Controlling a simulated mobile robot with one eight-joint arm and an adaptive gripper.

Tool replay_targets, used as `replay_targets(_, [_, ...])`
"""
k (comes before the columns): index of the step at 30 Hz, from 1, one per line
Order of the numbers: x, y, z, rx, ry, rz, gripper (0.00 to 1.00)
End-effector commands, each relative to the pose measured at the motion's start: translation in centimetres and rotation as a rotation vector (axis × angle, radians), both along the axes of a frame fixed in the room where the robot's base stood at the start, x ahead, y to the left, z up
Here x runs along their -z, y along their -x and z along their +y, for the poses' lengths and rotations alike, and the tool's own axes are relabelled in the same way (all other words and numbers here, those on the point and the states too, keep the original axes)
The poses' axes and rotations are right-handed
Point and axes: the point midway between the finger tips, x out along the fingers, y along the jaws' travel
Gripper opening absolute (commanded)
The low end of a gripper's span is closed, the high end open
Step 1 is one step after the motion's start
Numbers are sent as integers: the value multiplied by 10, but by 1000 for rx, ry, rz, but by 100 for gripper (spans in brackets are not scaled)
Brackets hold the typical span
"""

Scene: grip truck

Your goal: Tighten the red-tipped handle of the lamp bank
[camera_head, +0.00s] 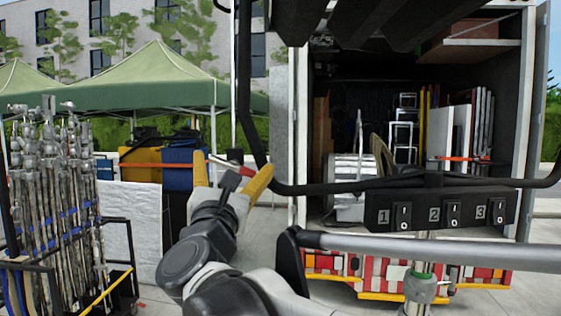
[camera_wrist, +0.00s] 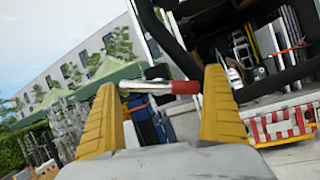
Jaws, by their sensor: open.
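The red-tipped handle lies across the gap between my fingers in the wrist view, with its red grip (camera_wrist: 172,87) toward the right finger and its silver end toward the left. It appears small between the fingertips in the head view. My gripper (camera_wrist: 160,82) is open, its two yellow fingers spread on either side of the handle; I cannot tell whether either touches it. My gripper also shows left of centre in the head view (camera_head: 231,171). The lamp bank shows as a black tube frame (camera_head: 350,188), dark lamp housings (camera_head: 355,22) above and a numbered switch box (camera_head: 385,211).
A grey pole (camera_head: 450,252) crosses the lower right. The open truck (camera_head: 303,130) with shelves and gear stands behind the lamp bank. A rack of metal stands (camera_head: 60,175) is at the left. Green tents (camera_head: 150,85) stand behind.

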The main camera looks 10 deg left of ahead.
Motion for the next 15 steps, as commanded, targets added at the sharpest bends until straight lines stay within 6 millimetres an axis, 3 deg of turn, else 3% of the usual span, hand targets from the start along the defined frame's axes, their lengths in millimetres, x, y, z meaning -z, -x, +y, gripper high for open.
replay_targets(7, [0, -1, 0, 0, 0, 0, 100])
replay_targets(8, [0, -1, 0, 0, 0, 0, 94])
replay_targets(12, [0, -1, 0, 0, 0, 0, 51])
replay_targets(15, [0, -1, 0, 0, 0, 0, 44])
